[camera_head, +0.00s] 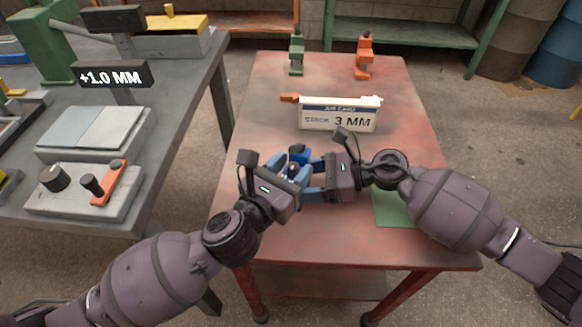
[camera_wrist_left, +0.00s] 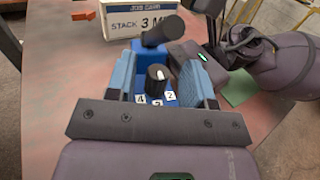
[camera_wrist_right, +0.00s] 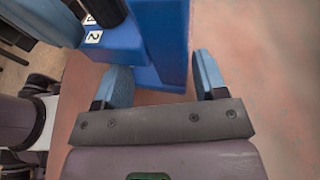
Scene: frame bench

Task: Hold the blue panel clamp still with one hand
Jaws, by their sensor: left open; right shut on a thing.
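The blue panel clamp (camera_head: 298,153) stands on the red table between my two grippers, partly hidden by them. In the left wrist view its black dial knob (camera_wrist_left: 157,80) has number labels around it, and a black cylindrical piece (camera_wrist_left: 163,31) shows behind. My left gripper (camera_head: 287,172) is open, its blue fingers on either side of the dial area; contact cannot be told. My right gripper (camera_head: 311,180) is shut on the clamp's lower blue part. In the right wrist view the clamp's body (camera_wrist_right: 162,40) runs down between the fingers.
A white card reading 3 MM (camera_head: 340,117) stands behind the clamp. A green clamp (camera_head: 297,55) and an orange clamp (camera_head: 364,58) stand at the table's back. A green mat (camera_head: 397,210) lies right. The grey bench (camera_head: 185,110) at left carries a +1.0 MM display (camera_head: 110,75).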

